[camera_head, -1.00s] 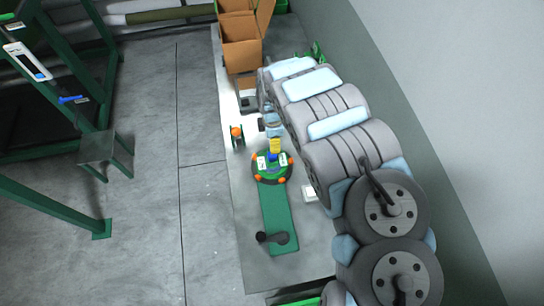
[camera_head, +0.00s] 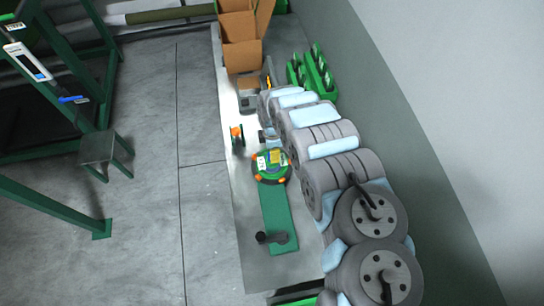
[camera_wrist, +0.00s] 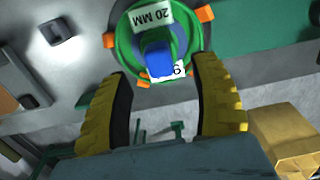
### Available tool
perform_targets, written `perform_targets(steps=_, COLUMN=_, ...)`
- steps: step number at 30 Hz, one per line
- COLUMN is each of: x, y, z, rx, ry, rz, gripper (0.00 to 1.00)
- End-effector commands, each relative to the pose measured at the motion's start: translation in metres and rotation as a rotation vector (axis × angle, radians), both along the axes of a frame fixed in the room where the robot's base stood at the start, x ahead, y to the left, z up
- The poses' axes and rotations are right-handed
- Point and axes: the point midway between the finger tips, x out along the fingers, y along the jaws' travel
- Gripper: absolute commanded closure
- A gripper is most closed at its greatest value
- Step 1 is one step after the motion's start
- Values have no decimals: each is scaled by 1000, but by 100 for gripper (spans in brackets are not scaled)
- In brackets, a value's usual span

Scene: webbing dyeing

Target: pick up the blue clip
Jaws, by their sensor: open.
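In the wrist view the blue clip (camera_wrist: 158,60) stands out on a round green turntable-like disc (camera_wrist: 124,42). My gripper (camera_wrist: 162,72) is open, with its yellow fingers spread to the left and right of the clip's lower end. I see no finger touching the clip, and its depth relative to the fingertips is hard to tell. In the head view the disc (camera_head: 268,181) has orange knobs and white label cards, one reading "20 MM" in the wrist view. A small yellow patch covers its middle there, and the clip cannot be made out.
A green strip (camera_head: 277,215) with a dark handle (camera_head: 271,238) runs from the disc along the pale bench (camera_head: 240,205). A small orange-and-green item (camera_head: 237,137) stands left of the disc. Cardboard boxes (camera_head: 240,55) and green racks (camera_head: 312,75) stand farther back. A yellow block (camera_wrist: 284,140) shows at lower right in the wrist view.

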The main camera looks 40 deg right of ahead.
Motion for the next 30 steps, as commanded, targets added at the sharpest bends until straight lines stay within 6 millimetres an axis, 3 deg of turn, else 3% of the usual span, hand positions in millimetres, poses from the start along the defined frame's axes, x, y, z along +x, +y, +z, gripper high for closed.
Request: perform_targets(steps=30, x=3, y=1, z=-50, rx=1, ry=-1, rz=-1, gripper=37)
